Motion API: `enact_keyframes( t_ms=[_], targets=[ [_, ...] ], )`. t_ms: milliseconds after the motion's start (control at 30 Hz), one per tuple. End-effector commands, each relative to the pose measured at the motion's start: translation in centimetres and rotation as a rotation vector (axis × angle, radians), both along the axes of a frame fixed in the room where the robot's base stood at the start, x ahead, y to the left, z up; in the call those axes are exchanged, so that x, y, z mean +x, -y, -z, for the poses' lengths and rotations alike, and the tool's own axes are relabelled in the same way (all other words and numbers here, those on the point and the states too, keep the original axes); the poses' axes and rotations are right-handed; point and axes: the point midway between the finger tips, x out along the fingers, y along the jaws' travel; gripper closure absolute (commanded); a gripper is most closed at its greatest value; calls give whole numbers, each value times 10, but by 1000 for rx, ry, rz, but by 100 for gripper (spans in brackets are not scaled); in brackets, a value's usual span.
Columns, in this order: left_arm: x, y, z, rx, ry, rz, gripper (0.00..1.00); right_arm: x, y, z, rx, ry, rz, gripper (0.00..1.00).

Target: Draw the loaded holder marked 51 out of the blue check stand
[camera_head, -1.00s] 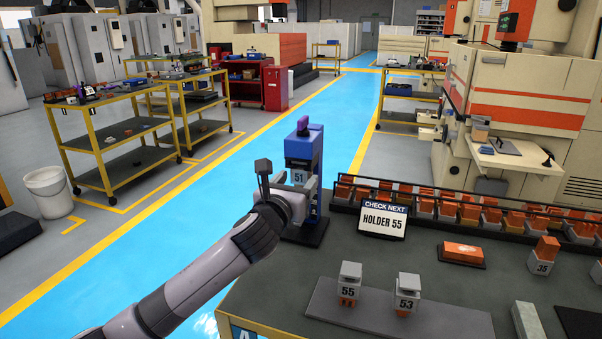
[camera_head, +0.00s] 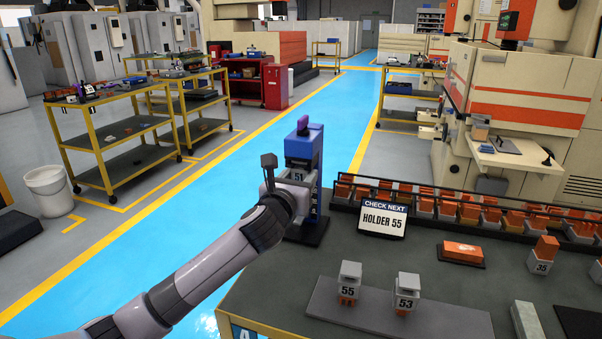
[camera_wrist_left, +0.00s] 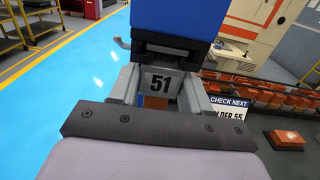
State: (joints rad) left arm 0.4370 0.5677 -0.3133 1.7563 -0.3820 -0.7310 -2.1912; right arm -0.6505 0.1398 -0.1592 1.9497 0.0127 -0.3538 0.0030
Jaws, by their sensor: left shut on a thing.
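The blue check stand (camera_head: 314,148) stands on a dark base at the far left corner of the bench. The holder marked 51 (camera_wrist_left: 160,82) is at the stand, under its blue head and a dark part; it also shows in the head view (camera_head: 298,177). An orange-brown piece shows below its number plate in the left wrist view. My left gripper (camera_wrist_left: 160,95) is shut on the holder, one finger on each side; in the head view the gripper (camera_head: 288,188) partly covers it. Whether the holder still touches the stand's seat is hidden. My right gripper is out of view.
A sign reading "CHECK NEXT HOLDER 55" (camera_head: 383,219) stands right of the stand. Holders 55 (camera_head: 348,283) and 53 (camera_head: 406,292) are on a grey mat (camera_head: 440,323). A rack of orange-topped holders (camera_head: 470,212) lines the back edge.

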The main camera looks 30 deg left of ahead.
Motion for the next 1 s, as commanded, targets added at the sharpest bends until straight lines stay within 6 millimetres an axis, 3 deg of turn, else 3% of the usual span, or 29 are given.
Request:
enact_keyframes(
  t_ms=[33,100,1000],
  targets=[
    [0,0,-3,1,6,1,82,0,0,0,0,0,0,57],
    [0,0,-3,1,6,1,100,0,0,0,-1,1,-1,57],
    [0,0,-3,2,4,0,100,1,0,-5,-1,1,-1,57]
  ],
)
